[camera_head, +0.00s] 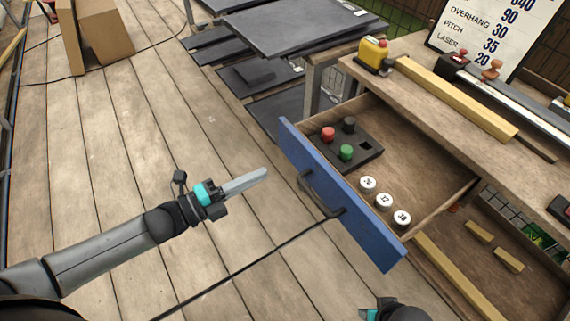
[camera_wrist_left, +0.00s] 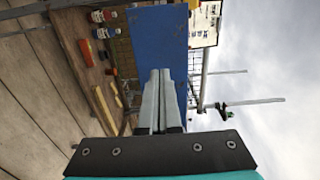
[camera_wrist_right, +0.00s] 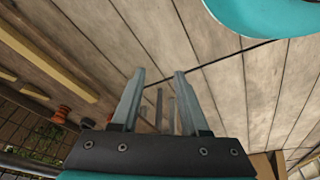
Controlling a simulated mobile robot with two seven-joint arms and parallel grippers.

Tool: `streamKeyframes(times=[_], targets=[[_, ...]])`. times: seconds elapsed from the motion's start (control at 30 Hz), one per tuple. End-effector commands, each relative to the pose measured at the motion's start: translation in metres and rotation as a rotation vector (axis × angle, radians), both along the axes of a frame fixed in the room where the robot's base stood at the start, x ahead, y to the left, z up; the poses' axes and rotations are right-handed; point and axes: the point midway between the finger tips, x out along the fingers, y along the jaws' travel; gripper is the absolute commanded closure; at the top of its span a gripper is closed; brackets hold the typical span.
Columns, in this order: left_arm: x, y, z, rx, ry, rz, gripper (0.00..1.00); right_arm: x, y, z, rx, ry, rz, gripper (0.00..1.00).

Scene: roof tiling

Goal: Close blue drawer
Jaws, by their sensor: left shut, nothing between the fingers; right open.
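The blue drawer (camera_head: 338,200) stands pulled well out of the wooden workbench, its blue front facing left with a dark handle (camera_head: 318,196). Inside lie a dark tray (camera_head: 370,160) with red, green and black pieces and several white numbered caps (camera_head: 384,201). My left gripper (camera_head: 262,173) is shut and empty, a little left of the drawer front and apart from it. In the left wrist view the closed fingers (camera_wrist_left: 160,76) point toward the blue panel (camera_wrist_left: 157,40).
The workbench top (camera_head: 440,115) holds a yellow tool (camera_head: 373,54), a wooden strip (camera_head: 455,98) and a sign board (camera_head: 497,35). A lower shelf holds wood blocks (camera_head: 508,259). Dark panels (camera_head: 295,25) are stacked behind.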

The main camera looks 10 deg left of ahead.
Motion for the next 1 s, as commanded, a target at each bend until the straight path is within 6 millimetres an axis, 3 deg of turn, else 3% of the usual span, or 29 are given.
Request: streamKeyframes(times=[0.2, 0.43, 1.0], targets=[[0.03, -0.03, -0.001, -0.002, -0.004, -0.001, 1.0, 0.011, 0.001, 0.021, 0.005, -0.038, -0.002, 0.55], [0.048, -0.047, -0.001, -0.001, -0.001, 0.001, 1.0, 0.016, 0.002, 0.041, 0.009, -0.064, -0.002, 0.55], [0.055, -0.054, 0.0, 0.0, 0.001, 0.002, 1.0, 0.017, 0.002, 0.05, 0.01, -0.075, -0.003, 0.55]])
